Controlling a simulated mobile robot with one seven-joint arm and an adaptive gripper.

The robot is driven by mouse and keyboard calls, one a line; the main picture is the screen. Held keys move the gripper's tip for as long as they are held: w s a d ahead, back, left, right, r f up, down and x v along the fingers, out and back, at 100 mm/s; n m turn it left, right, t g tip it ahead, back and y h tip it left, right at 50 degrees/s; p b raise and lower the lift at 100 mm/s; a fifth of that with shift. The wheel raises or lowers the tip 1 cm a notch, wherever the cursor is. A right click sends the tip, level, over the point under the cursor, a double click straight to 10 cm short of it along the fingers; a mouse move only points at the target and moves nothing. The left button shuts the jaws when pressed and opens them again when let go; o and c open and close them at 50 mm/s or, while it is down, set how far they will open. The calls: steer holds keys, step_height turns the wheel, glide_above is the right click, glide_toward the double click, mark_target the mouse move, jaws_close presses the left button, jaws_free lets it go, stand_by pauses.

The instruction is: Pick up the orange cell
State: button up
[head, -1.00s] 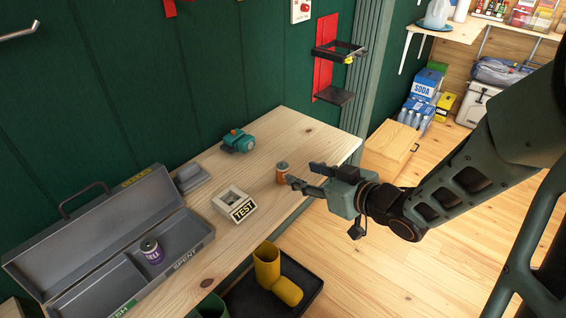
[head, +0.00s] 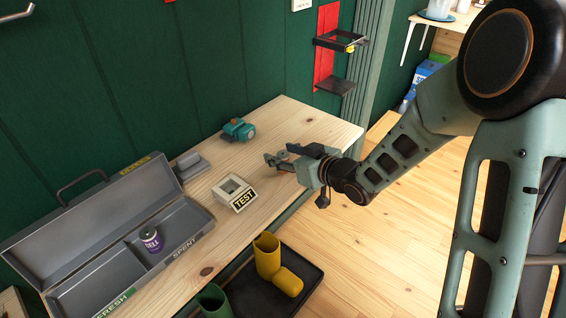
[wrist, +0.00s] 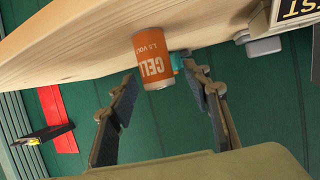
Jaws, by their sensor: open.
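The orange cell (wrist: 154,57) stands on the wooden workbench (head: 300,122), its "CELL 1.5 VOLT" label facing the wrist camera. In the wrist view it shows in the gap between my two fingertips, with no finger visibly touching it. My gripper (head: 276,160) is open and empty over the right part of the bench, and in the head view it hides most of the cell. How deep the cell lies between the fingers I cannot tell.
A tester block marked TEST (head: 234,194) and a teal device (head: 238,130) stand on the bench. An open grey toolbox (head: 100,235) holds a purple cell (head: 151,239) in its SPENT side.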

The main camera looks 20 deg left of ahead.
steer(key=shift+c, duration=0.4)
jaws_close()
steer(key=shift+r, duration=0.15)
